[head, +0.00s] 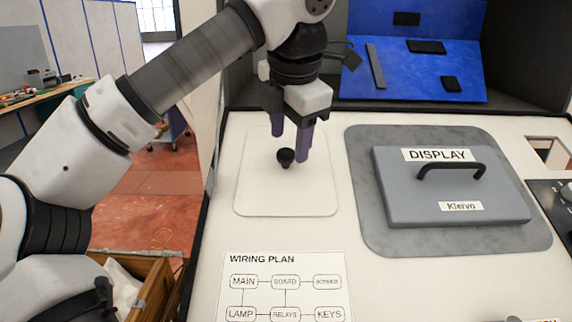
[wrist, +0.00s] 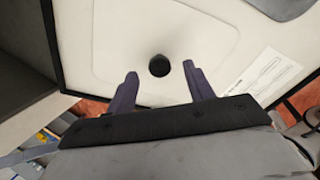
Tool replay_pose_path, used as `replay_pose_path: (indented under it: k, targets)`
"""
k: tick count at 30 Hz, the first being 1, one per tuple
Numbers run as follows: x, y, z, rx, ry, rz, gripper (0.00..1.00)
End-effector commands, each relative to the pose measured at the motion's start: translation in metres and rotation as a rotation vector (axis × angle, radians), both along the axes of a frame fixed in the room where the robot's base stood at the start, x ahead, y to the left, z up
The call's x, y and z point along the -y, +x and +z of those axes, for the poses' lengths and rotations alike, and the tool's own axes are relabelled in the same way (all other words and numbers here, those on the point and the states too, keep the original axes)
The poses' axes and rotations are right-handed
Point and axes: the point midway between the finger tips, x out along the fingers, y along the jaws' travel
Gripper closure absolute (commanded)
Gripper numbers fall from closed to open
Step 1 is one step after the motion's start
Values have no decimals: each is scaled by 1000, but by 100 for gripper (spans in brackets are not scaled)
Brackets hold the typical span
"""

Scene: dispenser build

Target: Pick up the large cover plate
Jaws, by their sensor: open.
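The large cover plate (head: 262,190) is a flat, pale, rounded square lying on the white worktop, left of the grey display panel. A small black knob (head: 286,156) stands up from its middle. My gripper (head: 290,156) is open, with its two purple fingers pointing down over the plate. In the wrist view the plate (wrist: 110,50) lies below the gripper (wrist: 160,72), and the knob (wrist: 159,66) appears between the fingertips with space on both sides. I cannot tell whether the tips reach down to knob height. Nothing is held.
A grey panel marked DISPLAY with a black handle (head: 450,170) rests on a darker grey mat (head: 375,225) to the right. A wiring plan sheet (head: 285,285) lies in front. A blue board (head: 420,70) with black parts leans at the back. A wooden box (head: 150,275) stands at lower left.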

Motion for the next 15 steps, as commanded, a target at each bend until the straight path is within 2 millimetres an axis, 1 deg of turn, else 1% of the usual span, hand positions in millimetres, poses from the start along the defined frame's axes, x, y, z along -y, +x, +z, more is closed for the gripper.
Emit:
replay_pose_path:
  k: [3, 6, 9, 14, 15]
  targets:
    - [-1, 6, -15, -2, -2, 0, 48]
    - [-2, 8, -23, 0, -1, 0, 48]
    - [-1, 9, -26, 0, -2, -1, 48]
    - [-1, 9, -27, 1, -2, 0, 48]
    - [-1, 9, -27, 1, -2, 0, 53]
